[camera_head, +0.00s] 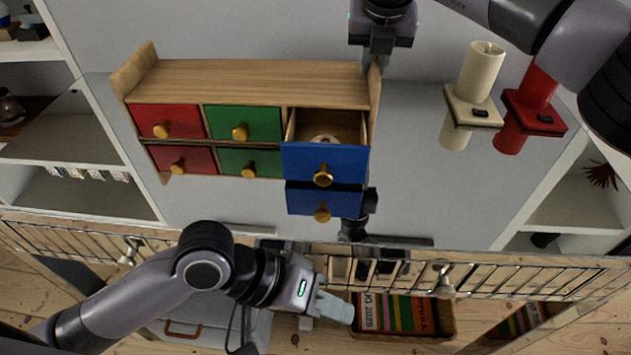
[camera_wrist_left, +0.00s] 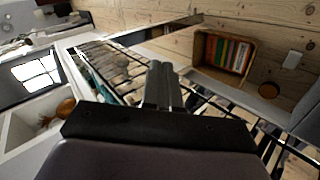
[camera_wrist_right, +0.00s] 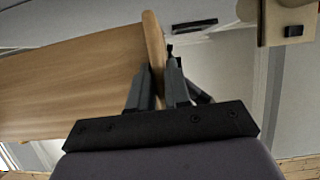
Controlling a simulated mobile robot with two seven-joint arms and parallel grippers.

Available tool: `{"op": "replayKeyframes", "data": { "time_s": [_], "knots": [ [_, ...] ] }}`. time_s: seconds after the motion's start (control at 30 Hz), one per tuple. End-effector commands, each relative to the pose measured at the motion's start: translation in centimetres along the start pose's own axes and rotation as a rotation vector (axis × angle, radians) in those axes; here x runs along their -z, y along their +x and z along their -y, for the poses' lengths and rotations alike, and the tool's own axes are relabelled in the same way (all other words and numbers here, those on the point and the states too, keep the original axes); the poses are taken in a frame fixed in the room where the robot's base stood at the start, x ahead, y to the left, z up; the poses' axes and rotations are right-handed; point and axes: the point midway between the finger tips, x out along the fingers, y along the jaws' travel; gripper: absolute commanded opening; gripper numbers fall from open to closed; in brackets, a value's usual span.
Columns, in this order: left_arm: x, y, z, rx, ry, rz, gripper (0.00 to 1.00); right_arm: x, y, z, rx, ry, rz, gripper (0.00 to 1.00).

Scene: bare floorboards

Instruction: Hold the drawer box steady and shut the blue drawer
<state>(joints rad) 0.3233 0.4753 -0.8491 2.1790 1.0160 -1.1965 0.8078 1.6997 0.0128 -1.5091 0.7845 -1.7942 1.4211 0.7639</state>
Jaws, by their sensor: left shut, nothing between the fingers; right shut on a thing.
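The wooden drawer box (camera_head: 245,82) has red, green and blue drawers with gold knobs. The upper blue drawer (camera_head: 345,163) is pulled out, and a pale round thing (camera_head: 324,138) lies partly visible inside it. The lower blue drawer (camera_head: 308,201) is below it. My right gripper (camera_head: 375,62) is shut on the raised right side panel of the box; the right wrist view shows the panel (camera_wrist_right: 153,40) between the fingers (camera_wrist_right: 158,88). My left gripper (camera_head: 338,306) is shut and empty, below and apart from the drawers; its closed fingers (camera_wrist_left: 162,85) show in the left wrist view.
A cream cylinder (camera_head: 480,70) and a red cylinder (camera_head: 538,84) sit in holders to the right of the box. A crate of books (camera_head: 447,327) is beyond the left fingers.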

Motion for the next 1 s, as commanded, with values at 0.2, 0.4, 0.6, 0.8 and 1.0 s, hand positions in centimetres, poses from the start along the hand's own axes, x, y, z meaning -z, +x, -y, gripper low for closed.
{"op": "replayKeyframes", "data": {
  "time_s": [0.2,0.4,0.6,0.8,1.0],
  "knots": [
    [2.7,-4.4,-3.4,0.114,0.375,-0.005,0.0,0.0,0.0,0.0,0.0,0.0,0.001,0.0],
    [4.1,-8.4,-5.6,0.257,0.698,-0.001,0.0,0.0,0.0,0.0,0.0,0.0,0.001,0.0],
    [4.9,-12.6,-7.5,0.432,1.002,0.009,0.0,0.0,0.0,0.0,0.0,0.0,0.001,0.0],
    [5.4,-16.1,-8.7,0.601,1.228,0.023,0.0,0.0,0.0,0.0,0.0,0.0,0.001,0.0],
    [5.5,-17.9,-9.2,0.694,1.332,0.036,0.0,0.0,0.0,0.0,0.0,0.0,0.001,0.0]
  ]
}}
